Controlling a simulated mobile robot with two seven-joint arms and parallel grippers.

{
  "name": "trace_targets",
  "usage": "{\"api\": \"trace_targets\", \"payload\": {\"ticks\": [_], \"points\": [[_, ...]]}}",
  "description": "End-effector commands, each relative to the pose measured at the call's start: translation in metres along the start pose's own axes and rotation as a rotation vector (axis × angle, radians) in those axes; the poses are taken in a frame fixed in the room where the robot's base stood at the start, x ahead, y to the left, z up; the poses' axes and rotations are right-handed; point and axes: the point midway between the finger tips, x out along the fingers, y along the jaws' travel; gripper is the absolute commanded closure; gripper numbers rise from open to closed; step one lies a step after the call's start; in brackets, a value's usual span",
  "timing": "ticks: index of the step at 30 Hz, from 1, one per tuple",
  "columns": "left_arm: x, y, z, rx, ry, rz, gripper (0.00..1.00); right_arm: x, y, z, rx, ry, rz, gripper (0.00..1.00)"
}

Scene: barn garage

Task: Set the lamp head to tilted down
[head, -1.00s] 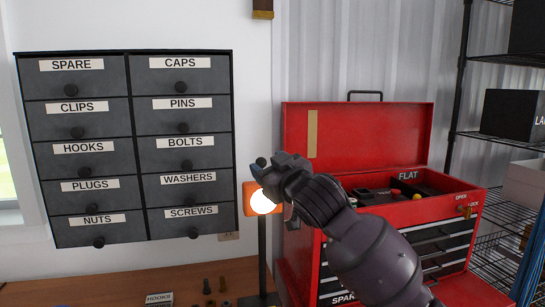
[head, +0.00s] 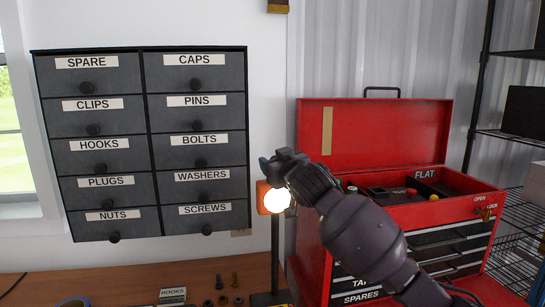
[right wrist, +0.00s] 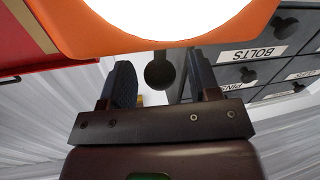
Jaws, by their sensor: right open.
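The lamp has an orange head (head: 262,196) with a glowing white face, on a dark upright post (head: 275,250) over the wooden bench. Its face points toward me, and its exact tilt is hard to tell. My right gripper (head: 272,165) is at the top of the lamp head and hides part of it. In the right wrist view the orange rim (right wrist: 75,40) and glowing face fill the top. A dark round knob (right wrist: 159,72) by the rim shows between the two open fingers, with space on both sides. My left gripper is not in view.
A labelled drawer cabinet (head: 150,145) hangs on the wall to the left. A red toolbox (head: 375,135) with its lid up stands close on the right, behind my right arm. Small bolts and nuts (head: 222,298) lie on the bench (head: 120,285) near the lamp.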

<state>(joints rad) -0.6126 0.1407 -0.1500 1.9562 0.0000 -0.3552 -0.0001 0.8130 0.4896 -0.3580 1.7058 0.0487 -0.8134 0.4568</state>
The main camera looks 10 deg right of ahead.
Motion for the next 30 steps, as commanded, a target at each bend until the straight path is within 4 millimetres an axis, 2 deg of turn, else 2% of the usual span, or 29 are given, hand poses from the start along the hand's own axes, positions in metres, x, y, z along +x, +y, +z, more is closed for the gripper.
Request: {"api": "trace_targets", "payload": {"ticks": [6, 18, 20, 27, 30], "points": [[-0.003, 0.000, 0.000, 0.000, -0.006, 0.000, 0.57, 0.019, 0.000, -0.001, 0.000, 0.000, 0.000, 0.44], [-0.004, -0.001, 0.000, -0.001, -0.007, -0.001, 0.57, 0.024, 0.000, 0.000, 0.000, 0.001, 0.000, 0.44], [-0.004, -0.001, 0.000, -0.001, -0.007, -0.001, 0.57, 0.024, 0.000, 0.000, 0.000, 0.001, 0.000, 0.52], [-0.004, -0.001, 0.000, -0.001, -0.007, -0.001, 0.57, 0.024, 0.000, 0.000, 0.000, 0.001, 0.000, 0.88], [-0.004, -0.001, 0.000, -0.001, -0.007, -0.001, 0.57, 0.024, 0.000, 0.000, 0.000, 0.001, 0.000, 1.00]]}}
